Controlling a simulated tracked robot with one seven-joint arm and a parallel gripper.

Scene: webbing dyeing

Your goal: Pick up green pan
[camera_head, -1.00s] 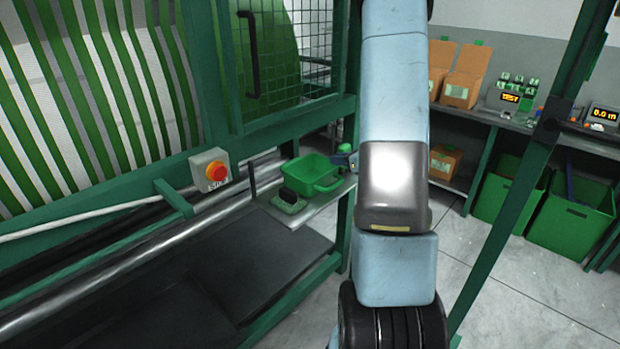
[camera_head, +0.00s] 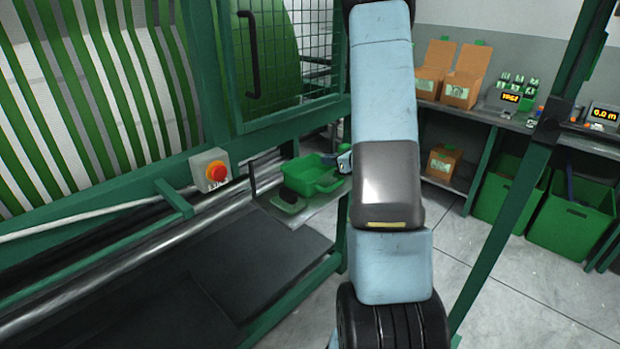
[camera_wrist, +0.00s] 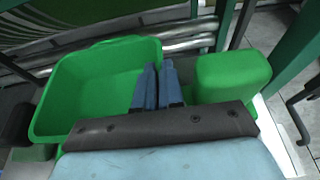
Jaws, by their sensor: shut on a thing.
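The green pan (camera_head: 311,173) is an open rectangular tray on a small shelf (camera_head: 318,206) beside the machine. In the wrist view the pan (camera_wrist: 75,75) fills the left side. My gripper (camera_wrist: 157,68) is shut at the pan's right side, its two blue fingers close together with the pan's rim between them as far as I can see. In the head view only a small part of my gripper (camera_head: 344,162) shows, at the pan's right edge, beside my arm. Whether the pan still touches the shelf is hard to tell.
A green block-like object (camera_wrist: 232,76) stands close to the right of my fingers. A green and black brush-like item (camera_head: 288,201) lies in front of the pan. A red button box (camera_head: 212,170) and machine frame are to the left. Green bins (camera_head: 508,195) stand far right.

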